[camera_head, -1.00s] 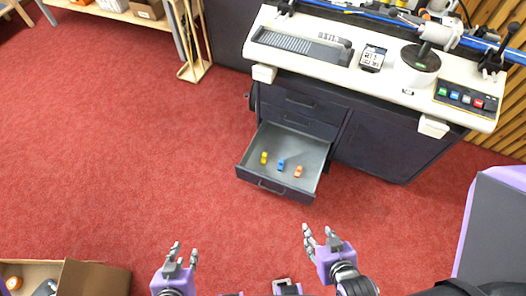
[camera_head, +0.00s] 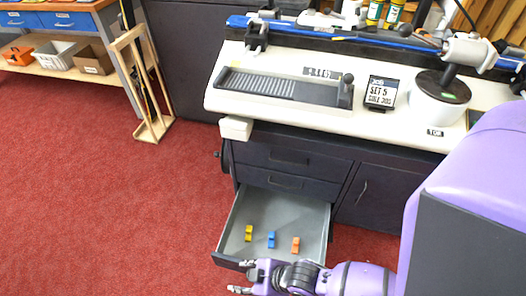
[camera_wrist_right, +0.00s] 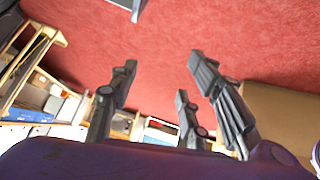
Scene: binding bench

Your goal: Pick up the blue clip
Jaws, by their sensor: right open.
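The blue clip (camera_head: 271,239) lies in the open grey drawer (camera_head: 261,205) of the bench in the head view. A yellow clip (camera_head: 248,232) lies to its left and an orange clip (camera_head: 295,244) to its right, all apart. My right gripper (camera_head: 243,277) is at the drawer's front edge, below the clips in the picture, and covers part of that edge. In the right wrist view its fingers (camera_wrist_right: 163,82) are spread with nothing between them. No clip can be made out in that view. My left gripper is not in view.
The white bench top (camera_head: 225,102) above the drawer carries a grey tray (camera_head: 280,86), a sign (camera_head: 381,93) and a round device (camera_head: 437,98). A wooden rack (camera_head: 154,128) stands at left. Red carpet to the drawer's left is clear.

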